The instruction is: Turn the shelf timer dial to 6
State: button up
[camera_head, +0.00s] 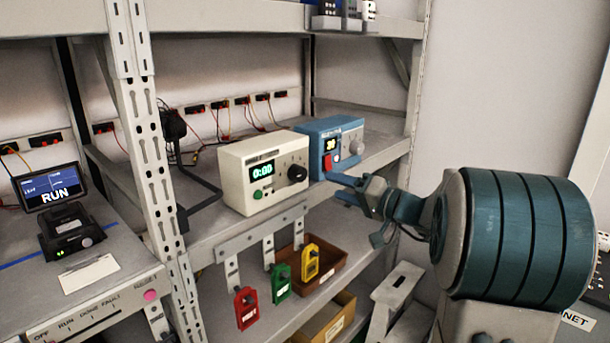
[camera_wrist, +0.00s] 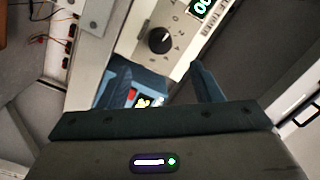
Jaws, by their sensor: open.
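The shelf timer (camera_head: 235,178) is a cream box on the middle shelf with a green "0:00" display and a green button. Its black dial (camera_head: 297,173) is on the right of its face. In the wrist view the dial (camera_wrist: 160,40) shows with a white pointer line and marks around it; I cannot read which mark it points to. My gripper (camera_head: 350,188) is open and empty, in front of the shelf to the right of the dial and apart from it. In the wrist view its fingers (camera_wrist: 158,80) spread below the dial.
A blue unit (camera_head: 336,142) with a red switch and grey knob stands right beside the timer, behind my gripper. Red, green and yellow tags (camera_head: 281,283) hang below the shelf edge. A black handset (camera_head: 177,140) with a cable is left of the timer. A rack post (camera_head: 150,150) stands further left.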

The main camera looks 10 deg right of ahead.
aim_at(302, 175)
jog(key=p+x, duration=0.2)
jog(key=x, duration=0.8)
jog(key=shift+w+a, duration=0.2)
jog(key=shift+a, duration=0.05)
jog(key=c, duration=1)
